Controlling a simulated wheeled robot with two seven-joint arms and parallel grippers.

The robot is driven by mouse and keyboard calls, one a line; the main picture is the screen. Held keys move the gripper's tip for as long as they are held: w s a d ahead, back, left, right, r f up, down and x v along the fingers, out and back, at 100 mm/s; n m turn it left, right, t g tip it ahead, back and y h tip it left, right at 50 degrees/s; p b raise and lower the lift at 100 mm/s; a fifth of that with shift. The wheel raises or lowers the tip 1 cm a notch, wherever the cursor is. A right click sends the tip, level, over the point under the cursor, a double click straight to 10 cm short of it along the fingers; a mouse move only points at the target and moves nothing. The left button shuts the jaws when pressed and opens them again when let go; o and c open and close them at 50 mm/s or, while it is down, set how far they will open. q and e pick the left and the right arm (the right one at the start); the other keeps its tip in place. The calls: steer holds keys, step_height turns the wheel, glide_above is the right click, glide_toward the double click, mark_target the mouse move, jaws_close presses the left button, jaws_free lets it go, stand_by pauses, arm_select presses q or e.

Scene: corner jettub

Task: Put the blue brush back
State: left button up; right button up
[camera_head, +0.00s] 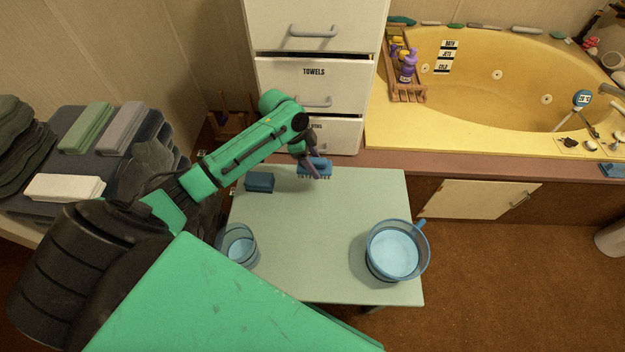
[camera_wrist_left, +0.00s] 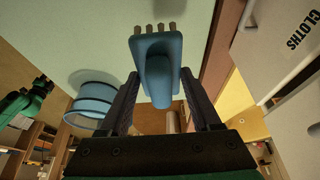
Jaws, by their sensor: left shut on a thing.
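The blue brush (camera_head: 315,166) is at the back edge of the pale green table (camera_head: 310,225), bristles facing down. My left gripper (camera_head: 311,160) is shut on it, reaching over from the left. In the left wrist view the brush (camera_wrist_left: 158,55) sits between the two dark fingers (camera_wrist_left: 158,100), its bristles pointing away to the top. I cannot tell whether the bristles touch the table. My right gripper is not in view.
A dark blue block (camera_head: 260,182) lies left of the brush. A blue cup (camera_head: 238,245) and a blue pot of water (camera_head: 393,250) stand on the table. White drawers (camera_head: 315,80) rise behind; a yellow tub (camera_head: 470,80) is at the back right. The table's middle is clear.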

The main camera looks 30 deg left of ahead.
mark_target(300, 164)
arm_select(q)
steer(key=f, duration=0.3)
steer(key=f+b, duration=0.1)
steer(key=f, duration=0.6)
steer(key=shift+a+f, duration=0.25)
steer(key=shift+f, duration=0.1)
steer(key=o, duration=1.2)
steer(key=shift+r, duration=0.2)
steer(key=p+v, duration=0.1)
steer(key=v, duration=1.1)
steer(key=shift+p, duration=0.3)
